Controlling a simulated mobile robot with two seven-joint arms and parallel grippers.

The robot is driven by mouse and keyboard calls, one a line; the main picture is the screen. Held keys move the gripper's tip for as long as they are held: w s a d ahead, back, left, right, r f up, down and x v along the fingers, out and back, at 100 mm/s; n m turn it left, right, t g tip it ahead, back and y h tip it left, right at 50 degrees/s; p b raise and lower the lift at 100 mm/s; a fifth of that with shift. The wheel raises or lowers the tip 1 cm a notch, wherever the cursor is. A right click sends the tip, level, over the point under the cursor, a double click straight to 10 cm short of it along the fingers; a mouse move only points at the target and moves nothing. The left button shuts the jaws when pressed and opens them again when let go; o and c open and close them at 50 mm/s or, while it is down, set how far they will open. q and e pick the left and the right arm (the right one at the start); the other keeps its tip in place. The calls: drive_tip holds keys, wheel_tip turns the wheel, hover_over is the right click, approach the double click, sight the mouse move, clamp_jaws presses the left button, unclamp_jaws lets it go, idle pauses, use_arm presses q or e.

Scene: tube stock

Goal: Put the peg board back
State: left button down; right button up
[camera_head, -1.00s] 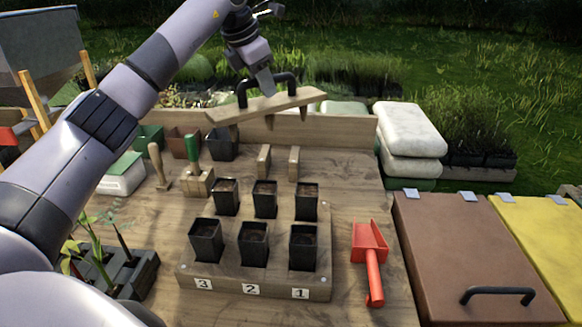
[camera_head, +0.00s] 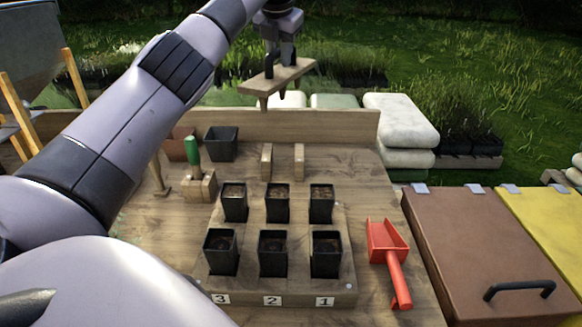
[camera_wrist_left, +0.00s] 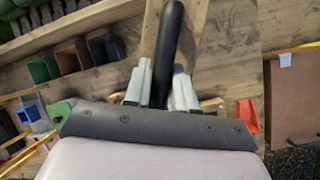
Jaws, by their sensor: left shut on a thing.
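The peg board (camera_head: 292,74) is a wooden board with pegs pointing down and a black handle on top. My left gripper (camera_head: 280,58) is shut on that handle and holds the board in the air over the rear of the bench. In the left wrist view the black handle (camera_wrist_left: 168,50) runs between the two fingers, with the wood of the board (camera_wrist_left: 222,45) behind it. My right gripper is not in view.
A wooden tray (camera_head: 290,288) labelled 3, 2, 1 holds several black soil pots. A red scoop (camera_head: 390,250) lies to its right. A green-handled tool (camera_head: 193,148) stands in a wooden block at left. A low back wall (camera_head: 330,126) edges the bench, with white sacks (camera_head: 402,120) beside it.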

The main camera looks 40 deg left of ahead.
use_arm(q)
drive_tip(key=shift+w, duration=0.1)
drive_tip(key=shift+a+f, duration=0.1)
drive_tip(key=shift+f, duration=0.1)
wheel_tip(320, 180, down, 19)
drive_tip(key=b, duration=0.1)
drive_tip(key=shift+f+b, duration=0.2)
drive_tip(key=shift+b, duration=0.1)
drive_tip(key=shift+f, duration=0.45)
drive_tip(key=shift+f, duration=0.15)
